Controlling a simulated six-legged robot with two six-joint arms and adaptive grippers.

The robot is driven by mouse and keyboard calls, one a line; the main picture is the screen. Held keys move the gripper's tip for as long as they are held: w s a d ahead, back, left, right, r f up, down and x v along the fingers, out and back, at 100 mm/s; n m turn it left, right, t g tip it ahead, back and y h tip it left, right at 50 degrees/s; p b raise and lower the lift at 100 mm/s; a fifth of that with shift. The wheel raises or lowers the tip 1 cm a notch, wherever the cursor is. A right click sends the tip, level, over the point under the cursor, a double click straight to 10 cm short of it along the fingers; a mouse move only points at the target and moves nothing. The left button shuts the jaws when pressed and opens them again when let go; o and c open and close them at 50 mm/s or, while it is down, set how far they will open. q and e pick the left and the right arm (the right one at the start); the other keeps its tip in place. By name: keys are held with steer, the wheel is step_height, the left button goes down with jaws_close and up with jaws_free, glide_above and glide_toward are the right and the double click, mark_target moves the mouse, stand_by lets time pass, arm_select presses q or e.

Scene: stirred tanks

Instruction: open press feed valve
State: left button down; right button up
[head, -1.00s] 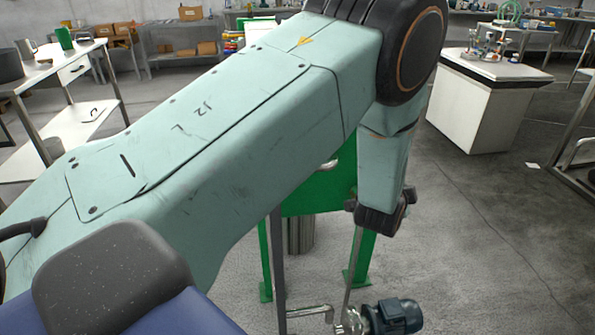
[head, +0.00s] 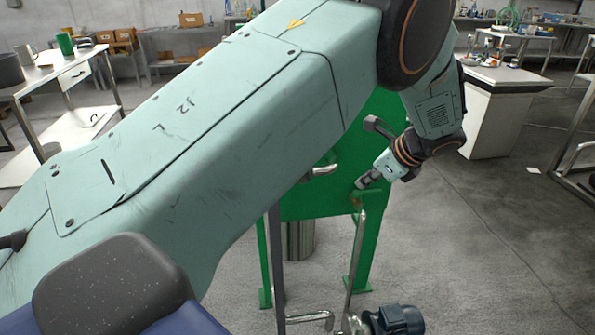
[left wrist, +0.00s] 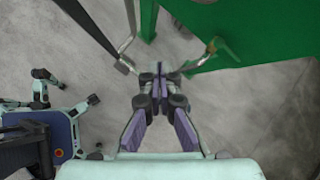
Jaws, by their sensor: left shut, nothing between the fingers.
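A green panel on legs (head: 310,205) stands ahead, partly hidden by my left arm; it also shows in the left wrist view (left wrist: 245,30). A small brass-coloured fitting (head: 356,201), which looks like the valve, sits at the top of a thin upright pipe by the panel's lower right. In the left wrist view the fitting (left wrist: 211,46) is right of and beyond the fingertips. My left gripper (head: 362,184) is shut and empty, just above the fitting in the head view. In the left wrist view the shut fingers (left wrist: 160,72) point towards the panel, apart from the fitting.
A bent metal pipe (head: 322,170) comes out beside the panel. A blue motor (head: 398,320) lies low at the pipe's foot. A white bench (head: 500,110) stands at the right back, a table (head: 75,70) at the left.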

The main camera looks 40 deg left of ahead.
arm_select(q)
steer(key=s+a+r+g+y, duration=0.2)
steer(key=s+a+r+y, duration=0.1)
steer(key=s+a+r, duration=0.1)
steer(key=a+f+b, duration=0.1)
steer(key=a+f, duration=0.1)
steer(key=a, duration=0.3)
steer(key=s+a+f+b, duration=0.1)
steer(key=a+f+b, duration=0.1)
steer(key=a, duration=0.4)
steer(key=shift+s+a+f+n+g, duration=0.3)
steer(key=shift+f+n, duration=0.1)
steer(key=shift+f, duration=0.35)
arm_select(e)
steer(key=shift+f, duration=1.55)
steer(key=shift+r, duration=0.1)
